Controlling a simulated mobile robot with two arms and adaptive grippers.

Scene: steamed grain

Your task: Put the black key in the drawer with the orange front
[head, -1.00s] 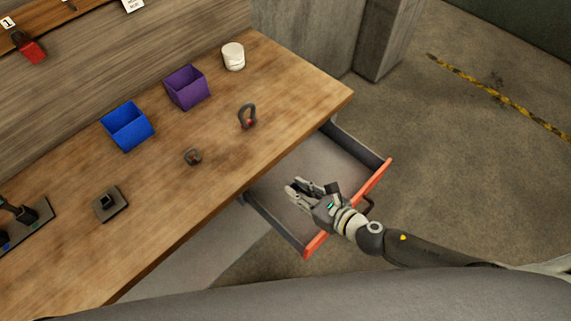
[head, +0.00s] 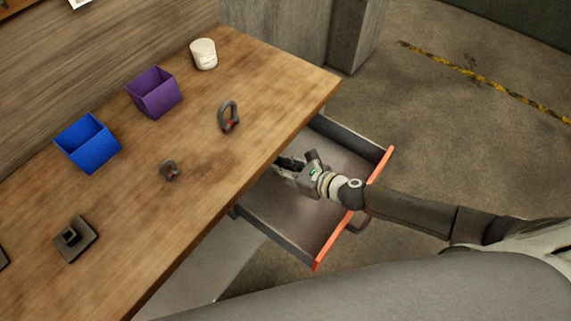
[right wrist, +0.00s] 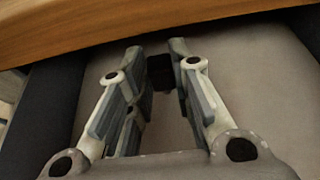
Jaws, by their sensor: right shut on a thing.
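The drawer with the orange front (head: 333,239) is pulled out from under the wooden table. My right gripper (head: 283,163) is over the drawer's inside, close to the table edge. In the right wrist view its fingers (right wrist: 158,75) are shut on a small black thing, likely the black key (right wrist: 160,72), held between the tips above the grey drawer floor. Most of its shape is hidden, and I cannot tell whether it touches the floor. My left gripper is not in view.
On the table (head: 215,170) stand a blue bin (head: 88,145), a purple bin (head: 154,93) and a white jar (head: 204,54). The table edge overhangs the drawer's back.

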